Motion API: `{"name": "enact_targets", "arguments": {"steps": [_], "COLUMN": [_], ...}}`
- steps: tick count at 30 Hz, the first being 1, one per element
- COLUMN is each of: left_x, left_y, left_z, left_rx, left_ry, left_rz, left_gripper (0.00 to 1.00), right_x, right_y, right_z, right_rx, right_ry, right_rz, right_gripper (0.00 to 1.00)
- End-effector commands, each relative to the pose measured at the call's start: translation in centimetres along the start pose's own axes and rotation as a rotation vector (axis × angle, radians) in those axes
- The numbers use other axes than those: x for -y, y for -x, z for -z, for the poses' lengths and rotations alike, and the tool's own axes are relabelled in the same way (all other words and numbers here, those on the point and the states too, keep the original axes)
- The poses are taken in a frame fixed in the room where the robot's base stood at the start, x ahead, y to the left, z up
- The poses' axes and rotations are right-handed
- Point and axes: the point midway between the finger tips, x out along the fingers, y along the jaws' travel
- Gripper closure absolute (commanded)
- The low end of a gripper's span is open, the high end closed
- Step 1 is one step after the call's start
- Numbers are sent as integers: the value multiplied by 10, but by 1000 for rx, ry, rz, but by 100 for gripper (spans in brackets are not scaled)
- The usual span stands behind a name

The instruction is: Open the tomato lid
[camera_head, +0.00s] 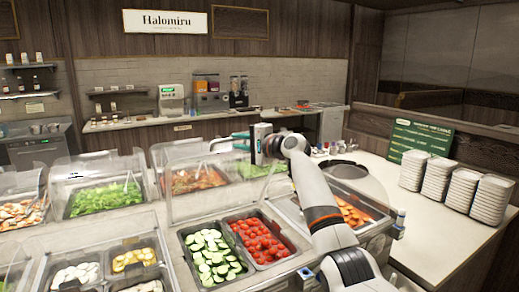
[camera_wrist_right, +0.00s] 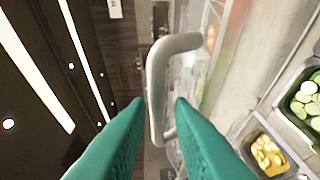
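The tomatoes (camera_head: 262,240) lie in a dark pan beside sliced cucumber (camera_head: 212,256). The clear lid (camera_head: 215,190) over this well stands raised and tilted up behind the pans, leaving both uncovered in the head view. My right gripper (camera_head: 226,142) is near the top of that lid, its teal fingers pointing left. In the right wrist view the fingers (camera_wrist_right: 160,104) are apart, with a grey bar handle (camera_wrist_right: 158,85) between their tips. A gap shows at the left finger; contact with the right one is unclear. My left gripper is out of view.
Other wells with clear lids stand left and behind, including one of greens (camera_head: 105,198). A carrot pan (camera_head: 352,212) lies right, partly behind my right arm. Stacked white plates (camera_head: 462,190) and a green sign (camera_head: 420,138) occupy the right counter.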

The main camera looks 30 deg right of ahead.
Motion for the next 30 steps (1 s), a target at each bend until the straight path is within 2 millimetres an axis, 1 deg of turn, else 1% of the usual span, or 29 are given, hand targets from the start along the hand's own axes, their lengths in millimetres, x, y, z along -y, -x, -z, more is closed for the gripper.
{"name": "enact_targets", "arguments": {"steps": [1, 6, 10, 13, 18, 30], "left_x": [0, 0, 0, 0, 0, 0], "left_y": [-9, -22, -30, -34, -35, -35], "left_z": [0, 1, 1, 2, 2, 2], "left_rx": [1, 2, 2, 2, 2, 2], "left_ry": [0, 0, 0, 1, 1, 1], "left_rz": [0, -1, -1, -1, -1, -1], "left_gripper": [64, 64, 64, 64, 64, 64], "right_x": [5, 5, 4, 3, 1, 1], "right_y": [10, 42, 63, 74, 82, 82], "right_z": [-2, -2, -1, -1, 0, 0], "right_rx": [3, 3, 2, 1, 1, 0], "right_ry": [4, 4, 2, 0, -2, -2], "right_rz": [-2, -1, 0, 1, 1, 1], "right_gripper": [79, 79, 79, 79, 79, 79]}}
